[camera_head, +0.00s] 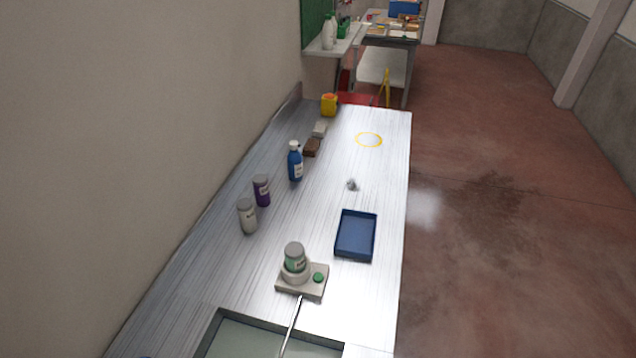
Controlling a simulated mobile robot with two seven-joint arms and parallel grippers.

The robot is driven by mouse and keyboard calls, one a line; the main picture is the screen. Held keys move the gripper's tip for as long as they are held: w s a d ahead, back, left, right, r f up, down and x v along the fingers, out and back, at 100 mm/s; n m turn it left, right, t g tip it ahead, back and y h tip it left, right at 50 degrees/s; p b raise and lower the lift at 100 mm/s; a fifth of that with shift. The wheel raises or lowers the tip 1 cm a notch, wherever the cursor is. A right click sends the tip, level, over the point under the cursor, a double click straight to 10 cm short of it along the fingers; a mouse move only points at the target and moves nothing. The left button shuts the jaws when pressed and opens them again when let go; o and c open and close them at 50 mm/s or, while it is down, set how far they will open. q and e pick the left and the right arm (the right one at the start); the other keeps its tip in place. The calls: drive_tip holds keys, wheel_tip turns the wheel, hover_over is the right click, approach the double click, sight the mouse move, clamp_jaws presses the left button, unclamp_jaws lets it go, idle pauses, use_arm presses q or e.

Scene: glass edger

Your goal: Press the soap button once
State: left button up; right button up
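A blue bottle (295,166) with a white label and a white top stands upright on the metal counter, near its wall side. Nearer to me, a small light-coloured device (287,285) carries a jar (295,258) with a grey lid and green label. A round green button (318,278) sits on the right part of this device, beside the jar. I cannot tell from the picture which part is called the soap button. Neither of my grippers is in view.
A sink (250,340) with a thin metal spout (292,325) lies at the counter's near end. A blue tray (341,235), purple jar (262,190), white jar (248,216), brown block (312,147) and yellow container (329,105) stand on the counter (385,190). Floor on the right is clear.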

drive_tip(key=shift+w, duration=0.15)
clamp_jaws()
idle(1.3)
